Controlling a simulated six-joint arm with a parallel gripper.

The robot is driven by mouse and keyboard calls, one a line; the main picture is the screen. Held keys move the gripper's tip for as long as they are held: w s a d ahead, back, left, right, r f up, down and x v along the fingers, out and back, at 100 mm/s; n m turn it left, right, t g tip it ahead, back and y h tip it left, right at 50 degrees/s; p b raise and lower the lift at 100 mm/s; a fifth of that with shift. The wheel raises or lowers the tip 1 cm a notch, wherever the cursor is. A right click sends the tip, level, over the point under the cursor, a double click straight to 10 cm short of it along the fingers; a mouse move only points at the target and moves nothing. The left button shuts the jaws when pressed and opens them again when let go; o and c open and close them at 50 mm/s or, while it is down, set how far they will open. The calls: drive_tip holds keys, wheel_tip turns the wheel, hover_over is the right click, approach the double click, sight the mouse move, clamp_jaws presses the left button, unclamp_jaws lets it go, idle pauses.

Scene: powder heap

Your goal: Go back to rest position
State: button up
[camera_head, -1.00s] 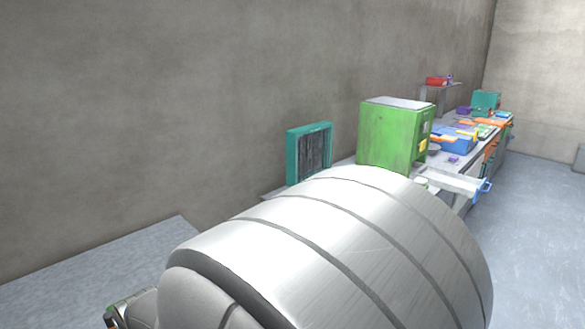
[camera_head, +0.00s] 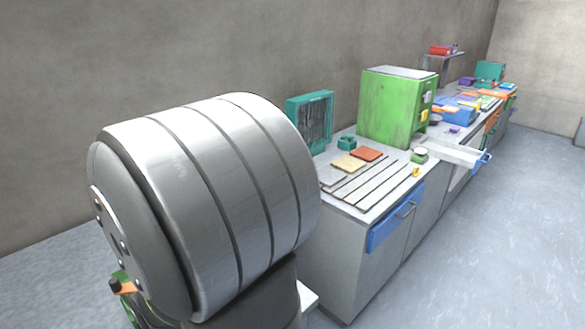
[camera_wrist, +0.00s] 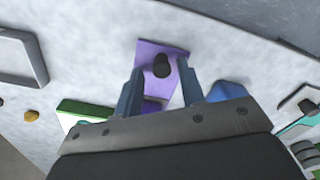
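My gripper (camera_wrist: 160,70) shows in the wrist view with its two blue-grey fingers spread apart and nothing seen clamped between them. Beyond the fingertips is a flat purple piece (camera_wrist: 151,49) with a small dark lump (camera_wrist: 161,66) on it; I cannot tell whether the lump is powder or something solid. In the head view my large silver arm link fills the left, and the gripper is not seen there. No powder heap can be made out for certain.
A long counter (camera_head: 330,255) runs away to the right, with a green cabinet (camera_head: 390,108), a teal framed panel (camera_head: 309,120), coloured tiles (camera_head: 366,154) and a blue drawer (camera_head: 395,218). Farther back it is crowded with bins and tools. The floor (camera_head: 500,220) on the right is clear.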

drive_tip(key=shift+s+d+r, duration=0.1)
drive_tip(key=shift+s+d, duration=0.3)
wheel_tip(320, 180, up, 7)
drive_tip(key=shift+w+a+r, duration=0.1)
wheel_tip(320, 180, down, 7)
drive_tip(key=w+a, duration=0.2)
drive_tip(key=shift+w+a+f, duration=0.25)
drive_tip(key=shift+w+a, duration=0.05)
drive_tip(key=shift+w, duration=0.05)
drive_tip(key=shift+w+a, duration=0.35)
drive_tip(key=shift+a, duration=0.05)
